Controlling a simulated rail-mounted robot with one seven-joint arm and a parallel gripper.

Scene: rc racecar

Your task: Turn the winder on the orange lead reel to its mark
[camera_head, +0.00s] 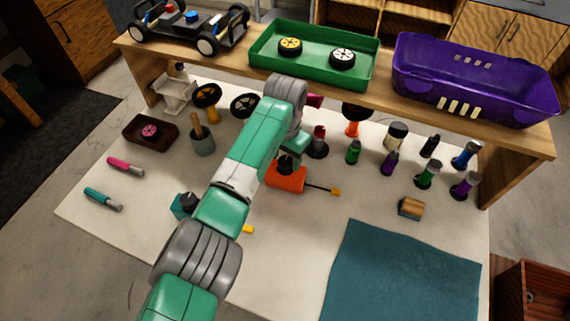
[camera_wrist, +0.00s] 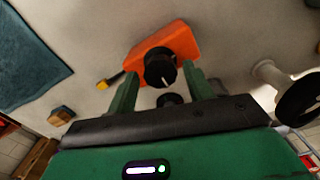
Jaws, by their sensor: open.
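The orange lead reel (camera_head: 288,179) lies on the white worktop in the middle of the head view. Its short lead runs right to a yellow plug (camera_head: 336,191). In the wrist view the orange reel (camera_wrist: 180,40) is ahead of my gripper (camera_wrist: 163,88). Its winder is a round black knob (camera_wrist: 159,68) with a white line on it. My gripper is open and empty, with one green finger on each side of the knob's near side. I cannot tell whether the fingers touch it. In the head view my arm partly hides the reel and winder. I cannot make out the reel's mark.
A teal reel (camera_head: 182,206) lies left of my arm, partly hidden. Several bottles, including a green one (camera_head: 353,152), stand behind and right of the orange reel. A wooden block (camera_head: 411,208) and blue mat (camera_head: 402,275) lie to the right. A raised shelf (camera_head: 215,68) runs behind.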

